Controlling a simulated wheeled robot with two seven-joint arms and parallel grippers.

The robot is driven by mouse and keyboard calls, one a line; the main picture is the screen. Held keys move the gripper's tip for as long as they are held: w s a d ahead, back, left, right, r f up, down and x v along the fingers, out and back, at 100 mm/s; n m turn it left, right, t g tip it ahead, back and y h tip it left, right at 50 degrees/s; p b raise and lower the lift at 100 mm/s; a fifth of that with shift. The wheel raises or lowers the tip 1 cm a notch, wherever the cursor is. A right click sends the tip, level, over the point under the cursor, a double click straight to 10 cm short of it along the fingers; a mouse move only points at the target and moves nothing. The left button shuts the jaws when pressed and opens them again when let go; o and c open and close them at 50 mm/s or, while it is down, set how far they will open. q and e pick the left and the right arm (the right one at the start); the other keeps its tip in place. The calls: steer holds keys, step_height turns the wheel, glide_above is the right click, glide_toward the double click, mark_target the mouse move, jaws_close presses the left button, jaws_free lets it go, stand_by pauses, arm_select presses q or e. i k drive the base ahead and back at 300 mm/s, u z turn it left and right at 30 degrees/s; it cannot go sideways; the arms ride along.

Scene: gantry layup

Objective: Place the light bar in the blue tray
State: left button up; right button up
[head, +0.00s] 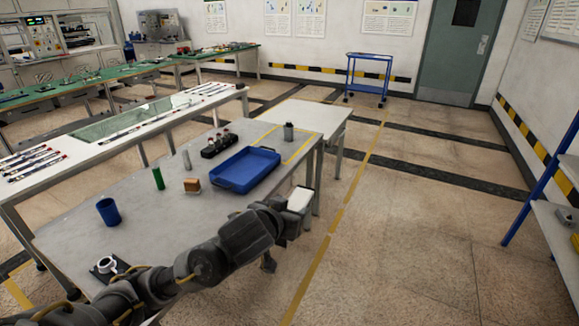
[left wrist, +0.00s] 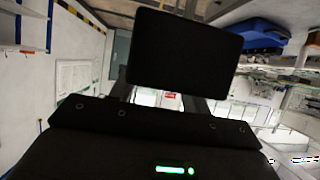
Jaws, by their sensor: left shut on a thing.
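The blue tray (head: 246,188) lies on the grey table and looks empty. My left gripper (head: 292,214) is shut on a pale, blocky piece (head: 301,198), which I take to be the light bar. It is held near the table's right edge, to the right of the tray and apart from it. In the left wrist view the held piece (left wrist: 184,50) shows as a dark rectangle between the fingers. The tray also shows in the left wrist view (left wrist: 256,36), at the upper right. My right gripper is not in view.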

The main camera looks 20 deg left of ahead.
mark_target(248, 168)
steer(key=z, duration=0.45)
steer(key=i, duration=1.7)
steer(key=u, duration=1.15)
steer(key=i, duration=0.4)
steer(key=u, duration=0.35)
